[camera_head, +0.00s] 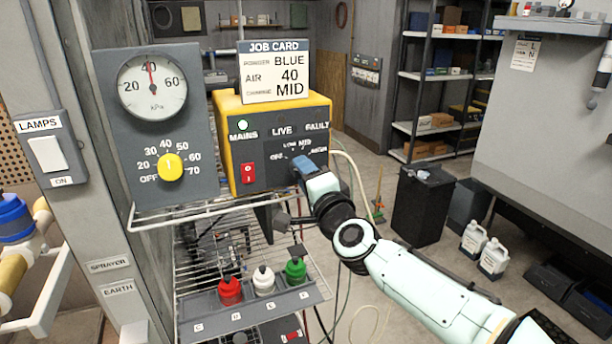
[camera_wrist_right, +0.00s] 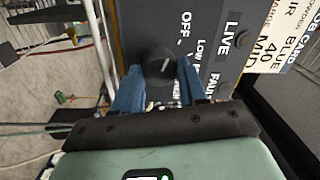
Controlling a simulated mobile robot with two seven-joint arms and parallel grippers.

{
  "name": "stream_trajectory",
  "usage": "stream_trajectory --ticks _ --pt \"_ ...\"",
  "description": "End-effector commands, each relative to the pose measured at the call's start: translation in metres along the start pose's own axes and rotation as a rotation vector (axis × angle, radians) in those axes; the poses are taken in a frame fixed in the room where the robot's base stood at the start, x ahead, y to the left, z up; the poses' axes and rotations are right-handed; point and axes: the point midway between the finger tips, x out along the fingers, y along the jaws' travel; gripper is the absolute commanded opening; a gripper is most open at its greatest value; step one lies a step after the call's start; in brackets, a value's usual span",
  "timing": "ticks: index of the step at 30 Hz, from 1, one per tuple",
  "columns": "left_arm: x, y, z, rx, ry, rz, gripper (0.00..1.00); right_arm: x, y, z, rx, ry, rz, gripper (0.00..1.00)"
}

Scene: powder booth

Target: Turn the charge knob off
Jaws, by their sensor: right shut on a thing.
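The yellow powder unit (camera_head: 222,125) stands on the wire rack with a dark front panel marked MAINS, LIVE and FAULT. Its charge knob (camera_wrist_right: 158,63) is round and black, with a pale pointer line, near the OFF and LOW lettering in the right wrist view. My right gripper (camera_head: 303,168) reaches the panel from the right and hides the knob in the head view. In the right wrist view its blue fingers (camera_wrist_right: 160,82) are closed around the knob, one on each side. Exactly which mark the pointer faces is unclear. My left gripper is out of view.
A job card (camera_head: 274,72) on the unit reads blue, 40, mid. A gauge (camera_head: 152,86) and yellow dial (camera_head: 169,167) are left of the unit. Red (camera_head: 230,291), white (camera_head: 263,281) and green (camera_head: 295,270) capped items sit below. A wire rail (camera_head: 190,211) runs beneath the panels.

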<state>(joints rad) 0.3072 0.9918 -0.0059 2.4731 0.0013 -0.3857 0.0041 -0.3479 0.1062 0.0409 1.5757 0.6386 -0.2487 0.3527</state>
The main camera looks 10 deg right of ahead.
Motion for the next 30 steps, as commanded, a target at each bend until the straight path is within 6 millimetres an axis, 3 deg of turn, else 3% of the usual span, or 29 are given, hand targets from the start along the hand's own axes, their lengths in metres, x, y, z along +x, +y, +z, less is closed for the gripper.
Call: stream_trajectory --ticks 1,2,3,4,16,30 --pt "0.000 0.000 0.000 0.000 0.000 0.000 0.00 0.000 -0.001 -0.001 -0.003 0.001 -0.001 0.12" --pt "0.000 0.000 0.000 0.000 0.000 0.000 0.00 0.000 -0.001 -0.001 -0.003 0.001 -0.001 0.52" --pt "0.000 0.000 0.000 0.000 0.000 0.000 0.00 0.000 -0.001 -0.001 -0.003 0.002 -0.001 0.65" --pt "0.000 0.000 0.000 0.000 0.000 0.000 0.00 0.000 -0.001 -0.001 -0.003 0.001 -0.001 0.67" --pt "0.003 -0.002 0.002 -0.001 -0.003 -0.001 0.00 -0.009 0.000 0.000 0.000 0.000 -0.001 0.67" --pt "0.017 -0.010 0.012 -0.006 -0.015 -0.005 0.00 -0.106 0.000 -0.001 -0.001 0.003 -0.002 0.67"
